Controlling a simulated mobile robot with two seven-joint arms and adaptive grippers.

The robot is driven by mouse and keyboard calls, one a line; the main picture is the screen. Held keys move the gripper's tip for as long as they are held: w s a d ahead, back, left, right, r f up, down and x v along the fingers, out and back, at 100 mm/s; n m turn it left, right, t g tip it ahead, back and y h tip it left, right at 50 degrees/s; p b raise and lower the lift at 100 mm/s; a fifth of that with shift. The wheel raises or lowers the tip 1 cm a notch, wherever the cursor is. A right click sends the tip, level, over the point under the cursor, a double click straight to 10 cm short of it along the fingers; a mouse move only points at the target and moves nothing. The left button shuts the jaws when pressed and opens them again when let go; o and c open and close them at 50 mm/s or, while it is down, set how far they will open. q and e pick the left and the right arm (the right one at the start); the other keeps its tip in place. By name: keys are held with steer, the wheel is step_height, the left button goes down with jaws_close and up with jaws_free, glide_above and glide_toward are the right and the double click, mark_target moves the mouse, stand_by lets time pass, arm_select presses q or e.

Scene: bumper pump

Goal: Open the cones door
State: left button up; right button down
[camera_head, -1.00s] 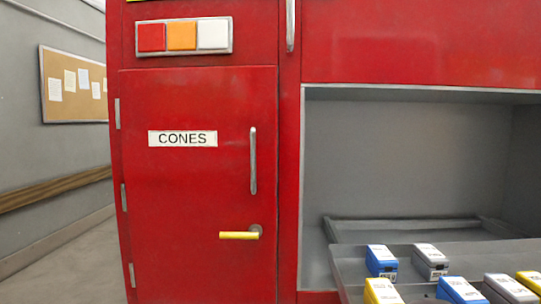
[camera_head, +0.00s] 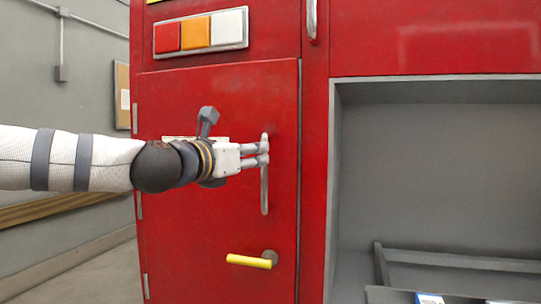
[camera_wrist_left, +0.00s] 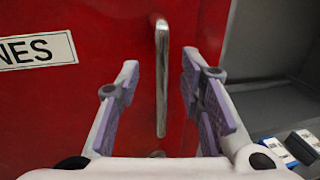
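The red cones door (camera_head: 200,240) looks shut, with hinges on its left edge. Its label (camera_wrist_left: 38,50) is partly out of the left wrist view and mostly hidden behind my arm in the head view. A vertical metal handle (camera_head: 264,190) is on the door's right side and also shows in the left wrist view (camera_wrist_left: 161,85). A yellow lever (camera_head: 249,261) sits below it, roughly horizontal. My left gripper (camera_head: 264,154) is at the upper part of the handle. In the left wrist view its fingers (camera_wrist_left: 160,90) are open, one on each side of the handle. My right gripper is not in view.
An open grey compartment (camera_head: 430,180) is to the right of the door. A grey tray (camera_head: 460,262) with blue and white boxes (camera_wrist_left: 285,150) is low on the right. A lamp panel (camera_head: 201,33) is above the door.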

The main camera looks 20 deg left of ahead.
arm_select(q)
steer(key=x, duration=0.6)
steer(key=shift+d, duration=0.1)
jaws_close()
